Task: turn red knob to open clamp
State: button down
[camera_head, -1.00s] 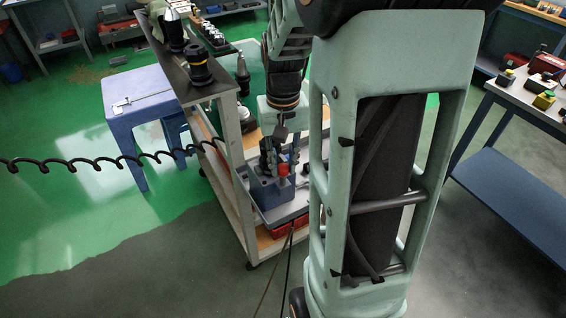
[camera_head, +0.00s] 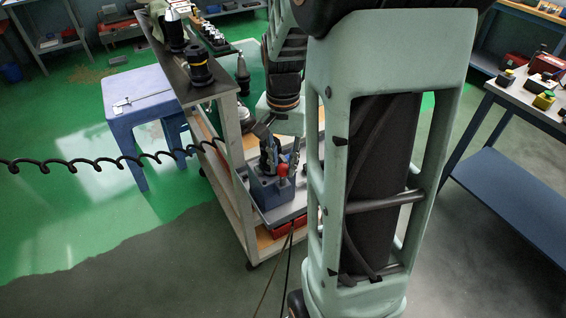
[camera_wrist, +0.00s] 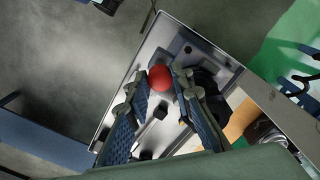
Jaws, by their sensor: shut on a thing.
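The red knob (camera_head: 283,169) sits at the right side of a blue-grey block (camera_head: 268,192), apparently the clamp, on the lower part of the cart. In the wrist view the red knob (camera_wrist: 160,77) is round and lies between the tips of my gripper (camera_wrist: 161,80). My gripper is shut on it, with one finger at each side. In the head view my gripper (camera_head: 279,158) reaches down to the knob, tilted. The clamp's jaws are mostly hidden behind my fingers, so I cannot tell how far apart they are.
The cart's upper shelf (camera_head: 174,72) carries dark tool holders (camera_head: 198,68) close to the left of my arm. A blue stool (camera_head: 139,102) with a caliper stands left. A workbench (camera_head: 527,97) stands right. A coiled black cable (camera_head: 90,160) crosses the left side.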

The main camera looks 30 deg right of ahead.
aim_at(282, 167)
jog(key=c, duration=1.7)
grip_release()
notch_tip(282, 167, up, 12)
jog(key=shift+r, duration=0.1)
jog(key=shift+w+a, duration=0.1)
